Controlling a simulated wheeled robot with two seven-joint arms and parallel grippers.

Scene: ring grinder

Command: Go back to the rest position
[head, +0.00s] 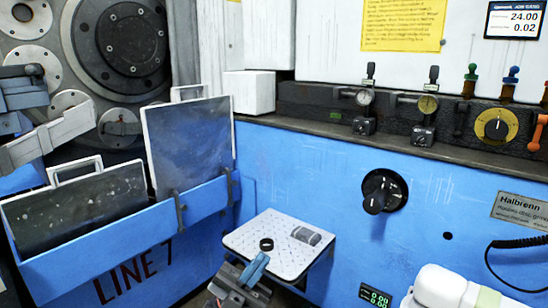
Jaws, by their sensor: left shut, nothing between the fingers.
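My left gripper (262,260) is at the bottom centre of the head view. Its blue fingers are shut with nothing between them, just at the front edge of the small white perforated tray (284,266). A small black ring (266,245) lies flat on the tray, slightly beyond the fingertips and apart from them as far as I can tell. A grey block (306,236) lies beside the ring, to its right. My right gripper is not in view.
The blue machine front (300,180) rises behind the tray, with a black knob (382,191). A blue rack (110,250) marked LINE 7 holds dark panels at left. Gauges and levers line the dark ledge (300,108). A grey mechanism (50,140) juts in at far left.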

